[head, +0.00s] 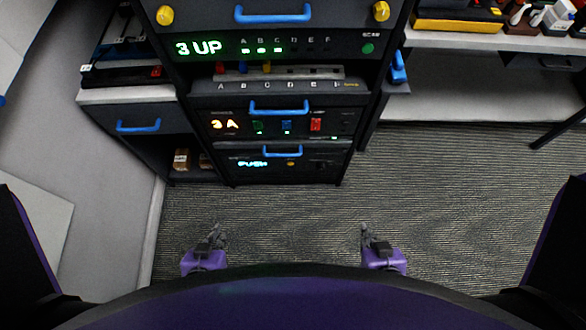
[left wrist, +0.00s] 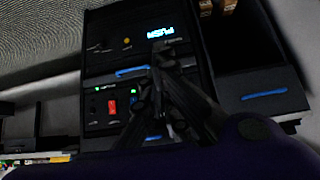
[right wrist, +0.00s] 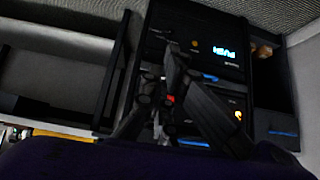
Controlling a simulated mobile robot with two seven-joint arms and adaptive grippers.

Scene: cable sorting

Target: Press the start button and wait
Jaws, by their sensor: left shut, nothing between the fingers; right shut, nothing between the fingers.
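A dark rack stands ahead in the head view. The lowest unit has a lit display (head: 253,163) that reads "PUSH" and a small yellow button (head: 291,163). I cannot read which one is labelled start. The "PUSH" display also shows in the left wrist view (left wrist: 160,32) and the right wrist view (right wrist: 223,52). My left gripper (head: 218,234) and right gripper (head: 367,234) are shut, empty and low before the rack, apart from it.
Blue handles (head: 272,14) stick out from the rack's drawers. Coloured plugs (head: 267,67) sit in a lettered strip. A side cabinet (head: 130,95) stands at left. A shelf (head: 480,42) with tools is at right. Carpet (head: 300,215) between grippers and rack is clear.

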